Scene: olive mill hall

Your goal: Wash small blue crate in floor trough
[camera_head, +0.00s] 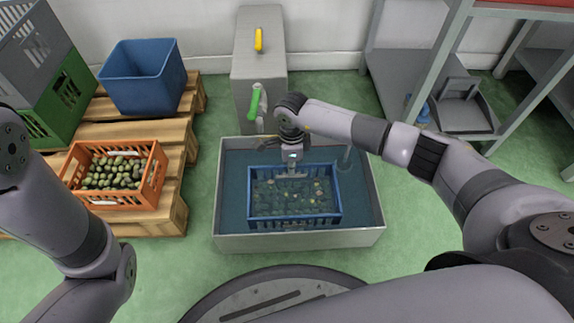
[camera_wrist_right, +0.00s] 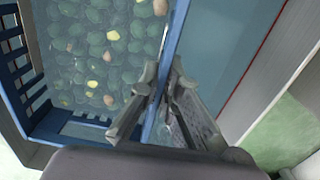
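The small blue crate (camera_head: 337,217) sits in the water of the grey floor trough (camera_head: 300,241), towards its front. Green and a few yellowish olives (camera_head: 290,196) lie inside it, under water. My right gripper (camera_head: 292,172) is at the middle of the crate's far rim. In the right wrist view its fingers (camera_wrist_right: 163,78) are on either side of the blue rim (camera_wrist_right: 174,40), closed against it. The crate's slotted side (camera_wrist_right: 18,65) shows at the left there. My left arm shows at the left, but its gripper is out of view.
A wooden pallet (camera_head: 165,222) at left carries an orange olive crate (camera_head: 150,178) and a larger blue crate (camera_head: 145,95). Metal racks (camera_head: 440,60) stand at right.

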